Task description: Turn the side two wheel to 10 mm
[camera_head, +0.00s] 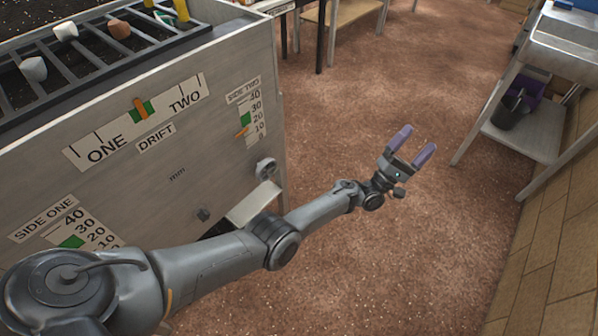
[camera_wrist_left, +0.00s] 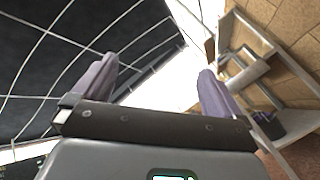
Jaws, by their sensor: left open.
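The grey machine panel (camera_head: 180,150) fills the left of the head view. Its side two scale (camera_head: 248,112) runs from 0 to 40, with an orange pointer (camera_head: 242,132) near the 10 mark, below the green band. I cannot read its exact value. A round grey wheel (camera_head: 266,168) sits below this scale at the panel's right edge. My left gripper (camera_head: 414,144) is open and empty, out over the floor to the right of the wheel and well apart from it. Its two purple fingers also show spread in the left wrist view (camera_wrist_left: 156,70). My right gripper is not in view.
A drift scale (camera_head: 140,110) is above. Pale pieces lie on the top rack. A metal stand (camera_head: 545,125) with a dark bin is at right. Brown floor is clear between.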

